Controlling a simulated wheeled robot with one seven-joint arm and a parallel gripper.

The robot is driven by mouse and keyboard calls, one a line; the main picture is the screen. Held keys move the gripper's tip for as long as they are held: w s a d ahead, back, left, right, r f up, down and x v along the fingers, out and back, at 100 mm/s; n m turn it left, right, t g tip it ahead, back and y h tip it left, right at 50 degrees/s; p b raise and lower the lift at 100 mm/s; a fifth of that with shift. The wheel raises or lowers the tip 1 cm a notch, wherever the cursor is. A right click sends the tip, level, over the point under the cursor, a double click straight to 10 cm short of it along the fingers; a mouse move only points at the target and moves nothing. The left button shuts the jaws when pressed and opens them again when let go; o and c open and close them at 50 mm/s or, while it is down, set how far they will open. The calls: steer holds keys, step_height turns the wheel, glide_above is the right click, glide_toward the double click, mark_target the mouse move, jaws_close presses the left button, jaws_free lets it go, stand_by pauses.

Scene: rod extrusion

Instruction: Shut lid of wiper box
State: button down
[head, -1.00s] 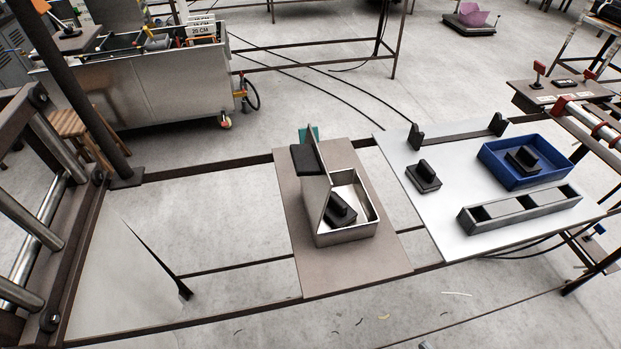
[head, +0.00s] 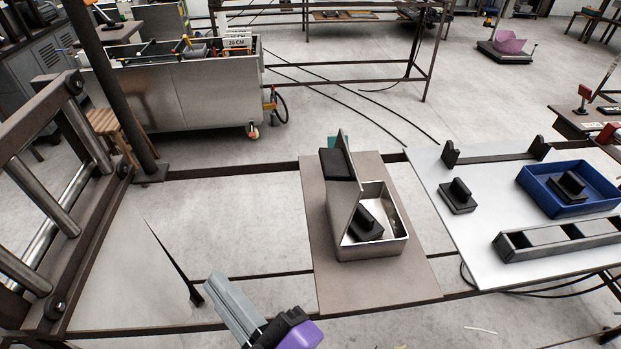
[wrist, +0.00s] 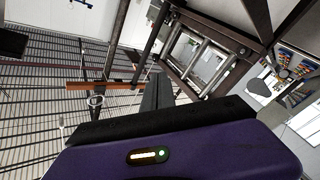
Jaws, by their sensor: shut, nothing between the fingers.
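The wiper box (head: 372,250) is a small open metal box on a brown plate in the middle of the frame table. Its lid (head: 346,202) stands up steeply along the left side, so the box is open. A black wiper block (head: 367,224) sits inside. My gripper (head: 217,284) is at the bottom of the head view, left of the box and nearer the camera, well apart from it. Its grey fingers are together and empty. They also show in the wrist view (wrist: 157,92), pointing away from the box, which is not seen there.
A black block (head: 336,165) and a teal piece stand behind the lid. The brown plate (head: 390,290) is bare in front of the box. Right of it, a white board holds another wiper block (head: 458,196), a blue tray (head: 535,198) and a slotted metal holder (head: 510,248).

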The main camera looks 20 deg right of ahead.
steer(key=w+a+r+n+t+h+b, duration=0.1)
steer(key=w+a+r+t+h, duration=0.15)
steer(key=w+r+h, duration=0.45)
steer(key=s+d+m+g+h, duration=0.3)
steer(key=s+d+g+h, duration=0.15)
steer(key=d+h, duration=0.5)
steer(key=w+d+f+p, duration=0.1)
steer(key=w+d, duration=0.7)
steer(key=d, duration=0.1)
steer(key=shift+d+y, duration=0.15)
steer(key=shift+y, duration=0.2)
steer(key=shift+w, duration=0.15)
